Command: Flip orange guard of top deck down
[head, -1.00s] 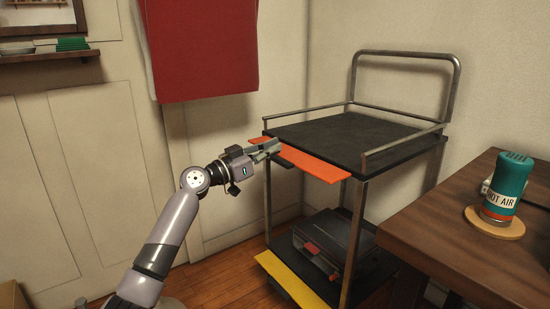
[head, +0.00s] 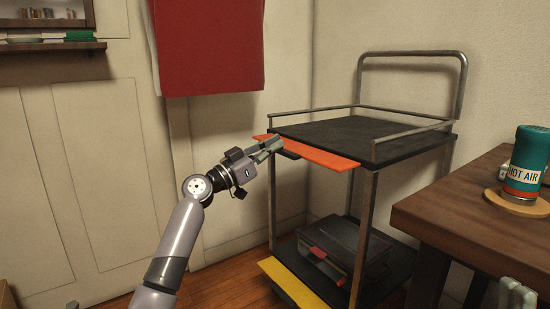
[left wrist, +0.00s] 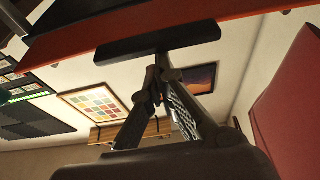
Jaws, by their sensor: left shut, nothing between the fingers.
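The orange guard (head: 325,157) sticks out roughly level from the near left edge of the trolley's black top deck (head: 350,137). A dark bar (head: 291,154) shows under it beside my left gripper (head: 272,147). That gripper is shut and empty at the guard's left part and hides some of it. In the left wrist view its fingers (left wrist: 160,70) come together just below the dark bar (left wrist: 160,44), with the orange guard (left wrist: 170,22) above. I cannot tell whether they touch. Pale prongs at the bottom right look like my right gripper (head: 517,295); their state is unclear.
The lower deck has a yellow guard (head: 295,287) and carries a dark case (head: 340,247). A wooden table (head: 455,215) with a green can (head: 527,160) stands close on the right. A red cloth (head: 207,50) hangs behind. Bare floor shows left of the trolley.

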